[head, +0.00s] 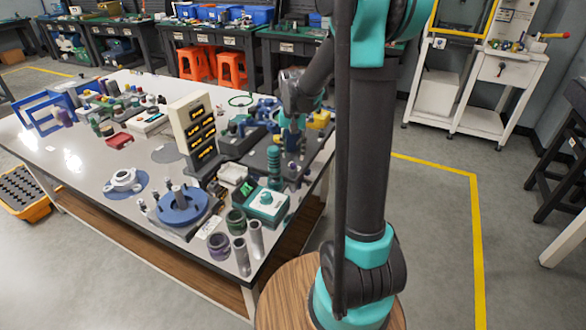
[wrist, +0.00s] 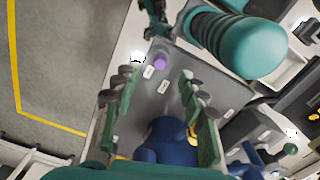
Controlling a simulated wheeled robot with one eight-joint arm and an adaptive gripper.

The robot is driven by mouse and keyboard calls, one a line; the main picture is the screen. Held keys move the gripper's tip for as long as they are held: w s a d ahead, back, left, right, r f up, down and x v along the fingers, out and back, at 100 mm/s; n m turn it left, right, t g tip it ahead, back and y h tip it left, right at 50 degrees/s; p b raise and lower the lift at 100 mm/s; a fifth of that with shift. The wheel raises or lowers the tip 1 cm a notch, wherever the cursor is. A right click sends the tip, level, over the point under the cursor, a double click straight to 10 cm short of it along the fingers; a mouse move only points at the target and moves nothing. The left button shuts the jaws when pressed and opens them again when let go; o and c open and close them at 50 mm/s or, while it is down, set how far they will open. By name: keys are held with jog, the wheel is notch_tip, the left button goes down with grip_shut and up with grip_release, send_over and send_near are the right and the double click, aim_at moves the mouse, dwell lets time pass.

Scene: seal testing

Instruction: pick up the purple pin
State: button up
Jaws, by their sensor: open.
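The purple pin (wrist: 159,61) shows in the wrist view as a small round purple top on a dark grey plate (wrist: 212,77), close to small white labels. My gripper (wrist: 158,88) is open and empty, its two green fingers spread to either side. The pin lies a little beyond the fingertips, between their lines, and nothing touches it. In the head view my gripper (head: 292,122) hangs over the right part of the white table (head: 90,165). I cannot make out the pin clearly there.
A large teal ribbed cylinder (wrist: 240,42) stands right of the pin in the wrist view. A blue part (wrist: 165,140) lies below the fingers. In the head view a teal-and-white box (head: 262,204), metal cylinders (head: 256,238) and a display stand (head: 193,130) crowd the table.

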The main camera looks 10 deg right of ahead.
aim_at(293, 164)
jog(key=shift+f, duration=2.4)
jog(key=shift+c, duration=0.3)
grip_shut()
